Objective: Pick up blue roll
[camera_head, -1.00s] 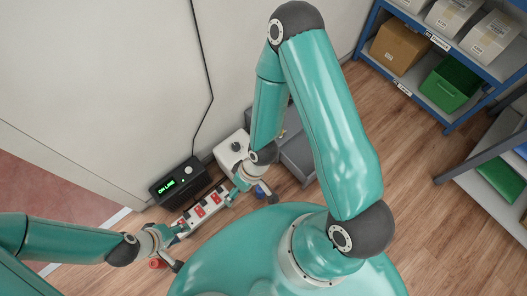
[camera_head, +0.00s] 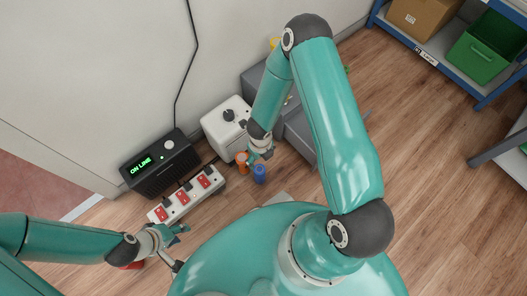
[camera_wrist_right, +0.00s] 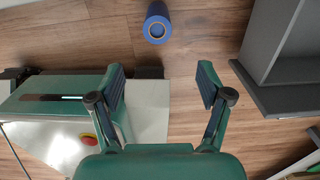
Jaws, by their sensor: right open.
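The blue roll (camera_head: 259,174) stands on the wooden floor, just below my right gripper (camera_head: 262,152) in the head view.
An orange roll (camera_head: 242,160) stands close left of the blue one. A power strip (camera_head: 187,198), a black box with a green display (camera_head: 160,165) and a white box (camera_head: 222,124) line the wall. Grey bins (camera_head: 296,128) stand behind my right arm. Floor to the right is open.

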